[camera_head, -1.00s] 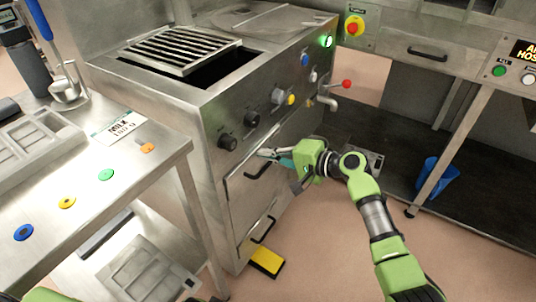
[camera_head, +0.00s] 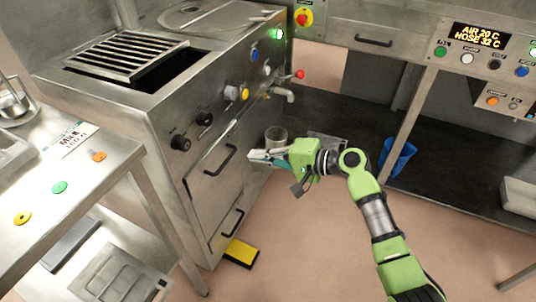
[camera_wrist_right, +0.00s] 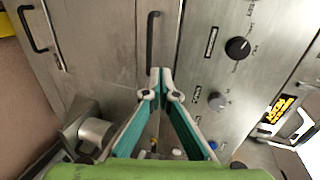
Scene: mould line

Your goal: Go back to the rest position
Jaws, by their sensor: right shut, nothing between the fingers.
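My right gripper (camera_head: 256,155) is shut and empty. In the head view it is held out in front of the steel machine (camera_head: 232,117), to the right of the upper drawer's black handle (camera_head: 220,160). In the right wrist view the two teal-lined fingers (camera_wrist_right: 160,76) meet at their tips, with nothing between them. The handle (camera_wrist_right: 154,35) shows just beyond the tips there. Whether the tips touch anything is hard to tell, but they look apart from the handle. My left gripper is not in view.
A steel table (camera_head: 105,180) with coloured discs stands at the left. A yellow pedal (camera_head: 241,253) is on the floor below the machine. A blue bin (camera_head: 397,157) stands under the right bench, and a metal pot (camera_head: 276,138) sits behind my gripper. The floor at front right is mostly clear.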

